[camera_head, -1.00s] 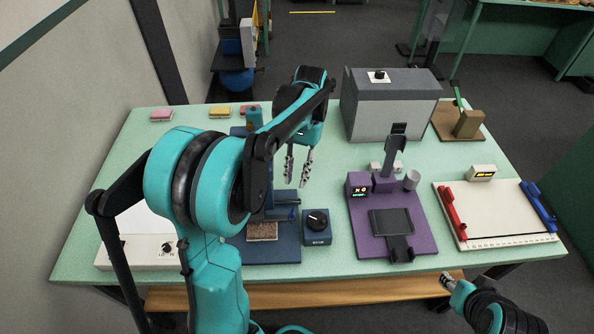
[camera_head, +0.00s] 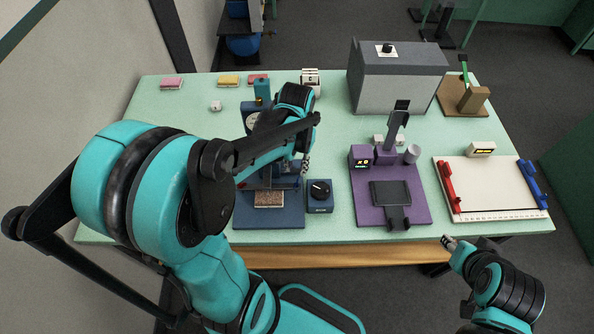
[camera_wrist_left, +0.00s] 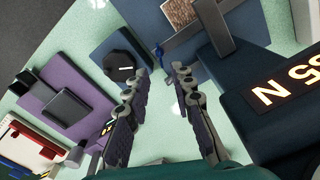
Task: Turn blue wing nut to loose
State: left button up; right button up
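A small blue piece (camera_wrist_left: 158,51), which looks like the wing nut, shows in the left wrist view at the edge of the dark blue gantry device, beside its grey bar. My left gripper (camera_wrist_left: 161,70) is open and empty, its two fingers apart with the blue piece just beyond and between the tips. In the head view, my left gripper (camera_head: 304,165) is beside the gantry device (camera_head: 270,218), partly covered by my own arm. I cannot make out the wing nut there. My right gripper (camera_head: 447,241) is off the table's front edge, too small to read.
A blue box with a black dial (camera_head: 320,190) stands right of the gantry device, close to my left gripper. A purple stand (camera_head: 420,212), a white board (camera_head: 490,180) and a grey box (camera_head: 400,85) lie farther right. Free tabletop (camera_head: 330,140) shows behind the dial box.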

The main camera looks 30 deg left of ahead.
aim_at(296, 184)
pick_arm(q)
jog(key=f+b, duration=0.2)
jog(key=f, duration=0.5)
jog(key=shift+w+f, duration=0.15)
jog(key=shift+w, duration=0.05)
